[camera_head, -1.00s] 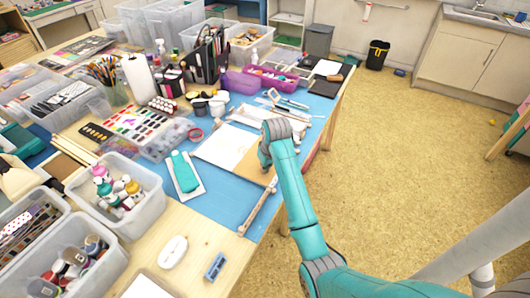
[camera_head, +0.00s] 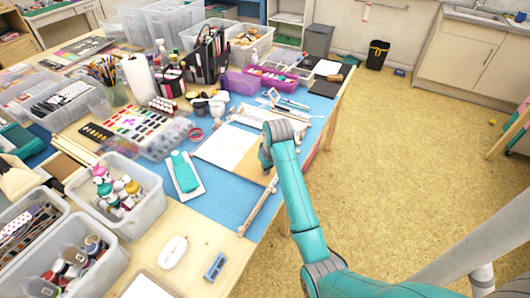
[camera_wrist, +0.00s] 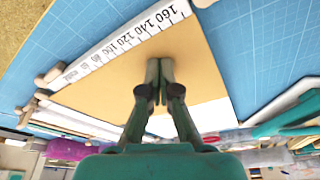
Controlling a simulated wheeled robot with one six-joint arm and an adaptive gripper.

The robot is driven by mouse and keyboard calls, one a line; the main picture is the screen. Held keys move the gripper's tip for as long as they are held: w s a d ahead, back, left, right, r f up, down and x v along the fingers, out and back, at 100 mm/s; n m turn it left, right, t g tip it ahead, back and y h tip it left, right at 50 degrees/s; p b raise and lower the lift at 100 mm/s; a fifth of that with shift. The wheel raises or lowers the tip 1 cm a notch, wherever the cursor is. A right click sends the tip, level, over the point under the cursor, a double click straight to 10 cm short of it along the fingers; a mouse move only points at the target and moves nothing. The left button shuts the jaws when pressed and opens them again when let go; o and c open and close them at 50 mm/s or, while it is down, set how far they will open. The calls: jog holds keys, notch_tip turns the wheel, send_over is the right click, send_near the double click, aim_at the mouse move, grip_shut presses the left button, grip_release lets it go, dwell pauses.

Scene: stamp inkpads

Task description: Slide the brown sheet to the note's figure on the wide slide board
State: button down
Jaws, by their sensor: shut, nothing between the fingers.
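The brown sheet (camera_head: 252,165) lies flat on the slide board, with a white panel (camera_head: 222,146) beside it on the left in the head view. In the wrist view the brown sheet (camera_wrist: 205,75) fills the middle. A white scale (camera_wrist: 125,42) runs along its upper edge; 160, 140 and 120 are readable, the smaller figures are not clear. My gripper (camera_wrist: 159,70) is shut and empty, with its fingertips over the brown sheet near the scale. I cannot tell if they touch it. In the head view my arm hides the fingertips. No note's figure is readable.
A wooden rail (camera_head: 258,208) lies along the front of the blue mat (camera_head: 222,200). A bin of paint bottles (camera_head: 120,195) and other boxes crowd the table's left side.

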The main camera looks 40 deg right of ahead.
jog(key=shift+s+a, duration=0.2)
jog(key=shift+s, duration=0.45)
jog(key=shift+s+a, duration=0.15)
jog(key=shift+s, duration=0.45)
dwell(1.8)
jog(key=shift+f, duration=0.1)
dwell(0.4)
